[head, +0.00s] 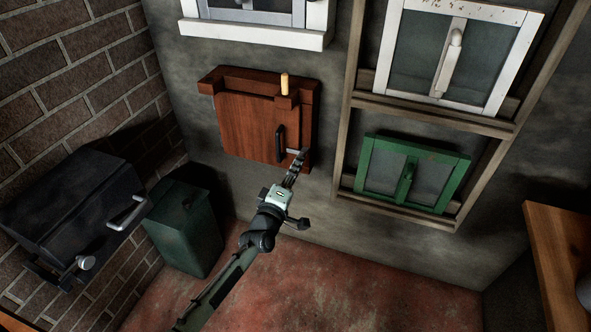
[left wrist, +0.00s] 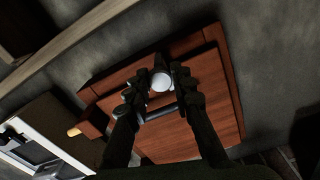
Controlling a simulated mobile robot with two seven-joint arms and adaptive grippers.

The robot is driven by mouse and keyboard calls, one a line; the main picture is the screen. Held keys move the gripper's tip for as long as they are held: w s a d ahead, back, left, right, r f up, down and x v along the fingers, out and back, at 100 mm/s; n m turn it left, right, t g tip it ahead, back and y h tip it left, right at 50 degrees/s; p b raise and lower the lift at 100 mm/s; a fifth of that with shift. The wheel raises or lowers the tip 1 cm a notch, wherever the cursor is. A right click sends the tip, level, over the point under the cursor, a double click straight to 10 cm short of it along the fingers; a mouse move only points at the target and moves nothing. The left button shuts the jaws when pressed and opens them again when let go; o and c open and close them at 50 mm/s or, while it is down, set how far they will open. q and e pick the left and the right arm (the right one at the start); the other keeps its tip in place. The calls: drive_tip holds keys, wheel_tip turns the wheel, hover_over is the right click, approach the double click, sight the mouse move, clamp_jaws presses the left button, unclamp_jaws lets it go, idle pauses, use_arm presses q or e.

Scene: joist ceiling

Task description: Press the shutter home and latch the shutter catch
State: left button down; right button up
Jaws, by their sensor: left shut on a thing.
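The red-brown wooden shutter (head: 243,125) sits in its wooden frame (head: 250,77) on the grey wall. A black bar handle (head: 280,145) is on its right part, and it also shows in the left wrist view (left wrist: 160,113). A tan peg (head: 285,84) stands on a block at the frame's top right. My left gripper (head: 294,162) is at the shutter's lower right edge, beside the handle. Its fingers are shut on a round pale metal knob (left wrist: 161,82). I cannot tell whether the shutter lies fully flush. My right gripper is not in view.
A green-framed window (head: 410,172) and a white-framed one (head: 455,55) are to the right in a wooden surround. A green bin (head: 185,228) and a black grill (head: 75,210) stand at left. A wooden top (head: 560,255) is at lower right. The floor below the shutter is clear.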

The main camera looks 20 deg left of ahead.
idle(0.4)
use_arm(q)
drive_tip(key=c, duration=1.3)
unclamp_jaws()
drive_tip(key=shift+s, duration=0.1)
drive_tip(key=s, duration=1.2)
drive_tip(key=shift+a, duration=0.2)
drive_tip(key=shift+w, duration=0.1)
